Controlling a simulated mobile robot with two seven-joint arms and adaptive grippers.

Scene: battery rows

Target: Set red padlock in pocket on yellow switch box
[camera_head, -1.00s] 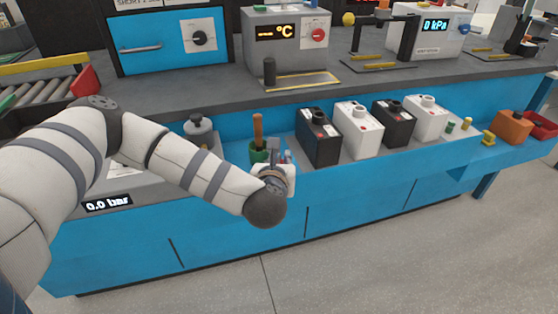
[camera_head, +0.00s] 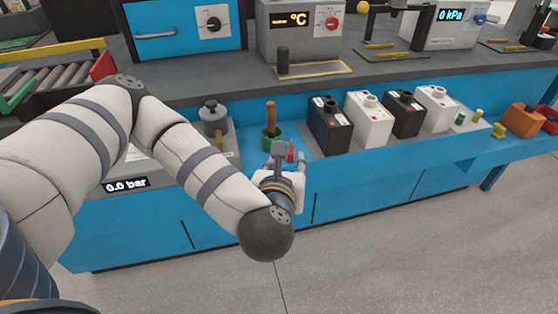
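My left gripper (camera_head: 290,157) reaches over the front shelf near the green pot, pointing away from the camera. Its fingers look apart. A small red item (camera_head: 291,154) shows between or just behind the fingers; it may be the red padlock, but it is too small to be sure. I cannot tell whether the fingers touch it. No yellow switch box with a pocket can be made out clearly; a small yellow piece (camera_head: 498,130) sits on the shelf at the right. My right gripper is not in view.
A green pot (camera_head: 271,142) with a brown handle stands just left of the gripper. Black and white batteries (camera_head: 330,124) stand in a row to its right. An orange box (camera_head: 522,120) and a red bin (camera_head: 548,118) are at far right. A grey worktop (camera_head: 400,78) rises behind.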

